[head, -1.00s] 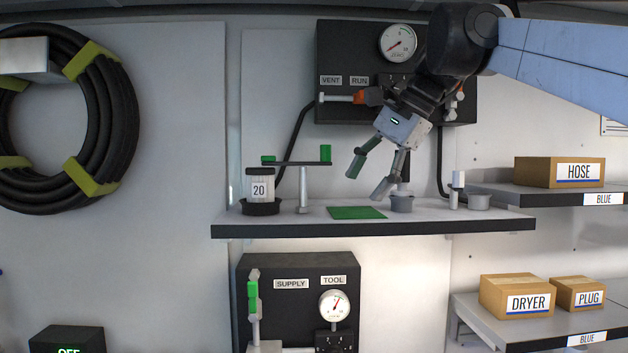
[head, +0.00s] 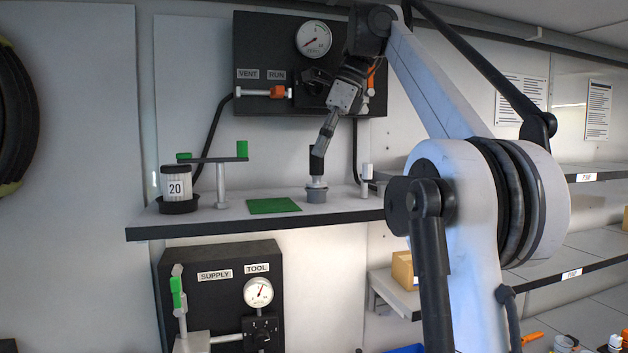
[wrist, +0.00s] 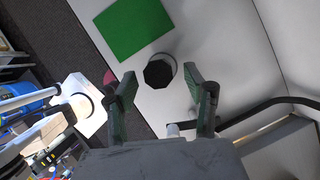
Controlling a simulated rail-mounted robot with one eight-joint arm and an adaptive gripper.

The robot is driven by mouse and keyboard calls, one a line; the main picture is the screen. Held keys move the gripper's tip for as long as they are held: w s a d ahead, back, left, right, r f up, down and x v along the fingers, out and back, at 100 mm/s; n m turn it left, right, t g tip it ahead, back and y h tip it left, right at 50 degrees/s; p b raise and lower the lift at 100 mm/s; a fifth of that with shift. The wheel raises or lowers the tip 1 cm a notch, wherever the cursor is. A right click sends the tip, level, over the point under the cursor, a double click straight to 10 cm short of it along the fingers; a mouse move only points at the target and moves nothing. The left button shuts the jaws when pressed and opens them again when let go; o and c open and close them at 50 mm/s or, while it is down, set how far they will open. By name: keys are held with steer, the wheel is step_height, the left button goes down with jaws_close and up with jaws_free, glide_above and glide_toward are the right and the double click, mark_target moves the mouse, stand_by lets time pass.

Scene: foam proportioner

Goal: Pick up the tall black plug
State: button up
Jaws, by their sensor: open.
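The tall black plug (head: 316,163) stands upright in a grey cup (head: 316,196) on the shelf, right of the green mat (head: 273,206). In the wrist view, the plug's dark many-sided top (wrist: 158,73) shows just ahead of and between my fingertips. My gripper (head: 322,143) points steeply down at the plug's top in the head view; it also shows in the wrist view (wrist: 161,82). Its two fingers are spread apart, with a gap to each side of the plug's top. Whether the tips reach below the top is hard to tell.
A small white post (head: 367,173) stands close right of the plug. The black gauge panel (head: 280,60) and a hose are behind. A green-ended lever on a post (head: 221,180) and a jar labelled 20 (head: 176,186) stand to the left.

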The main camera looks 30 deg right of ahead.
mark_target(312, 175)
steer(key=shift+x, duration=3.15)
steer(key=shift+s, duration=0.1)
jaws_close()
